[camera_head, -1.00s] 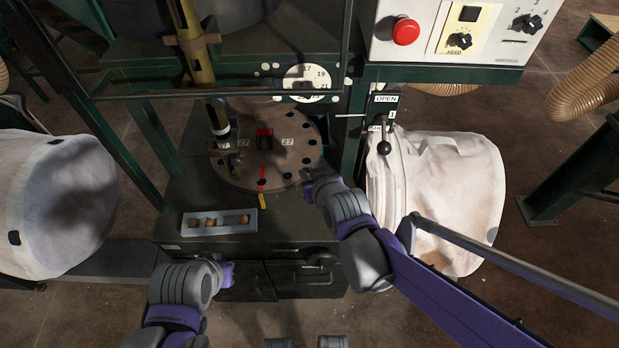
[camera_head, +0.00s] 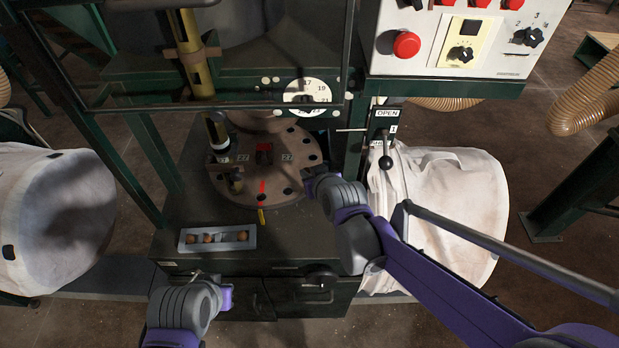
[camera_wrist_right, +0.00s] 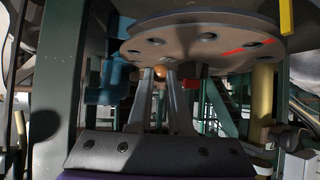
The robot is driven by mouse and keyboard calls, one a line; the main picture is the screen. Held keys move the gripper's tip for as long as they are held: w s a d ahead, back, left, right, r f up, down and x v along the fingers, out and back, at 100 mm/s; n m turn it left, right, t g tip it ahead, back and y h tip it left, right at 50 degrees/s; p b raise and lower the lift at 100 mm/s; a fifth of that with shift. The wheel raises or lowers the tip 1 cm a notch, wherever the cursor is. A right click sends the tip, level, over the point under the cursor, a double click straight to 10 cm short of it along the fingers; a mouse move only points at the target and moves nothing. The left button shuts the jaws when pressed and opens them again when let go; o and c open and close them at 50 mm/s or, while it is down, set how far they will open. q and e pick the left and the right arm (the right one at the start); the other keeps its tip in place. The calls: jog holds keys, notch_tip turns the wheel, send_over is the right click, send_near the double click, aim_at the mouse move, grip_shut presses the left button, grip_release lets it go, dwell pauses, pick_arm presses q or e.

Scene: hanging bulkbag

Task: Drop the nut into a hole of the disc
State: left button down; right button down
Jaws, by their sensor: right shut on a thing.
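The brown round disc (camera_head: 280,196), with dark holes around its rim, lies on the dark machine table. It shows large at the top of the right wrist view (camera_wrist_right: 180,50). My right gripper (camera_head: 309,182) is at the disc's right front rim. In the right wrist view its fingers (camera_wrist_right: 161,74) are shut on a small brown nut (camera_wrist_right: 159,71), which appears close by the disc's edge. The nut is hidden in the head view. I cannot tell whether it is over a hole. My left gripper (camera_head: 207,278) is low in front of the table, its fingers too small to read.
A grey tray (camera_head: 249,243) with several nuts sits at the table's front left. A lever (camera_head: 386,160) and a white bag (camera_head: 460,200) are on the right.

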jog(key=shift+w+f, duration=0.15)
jog(key=shift+w, duration=0.5)
jog(key=shift+w+f, duration=0.15)
jog(key=shift+w, duration=0.45)
jog(key=shift+f+b, duration=1.2)
jog(key=shift+f, duration=0.05)
jog(key=c, duration=0.8)
grip_release()
jog(key=shift+o, duration=0.2)
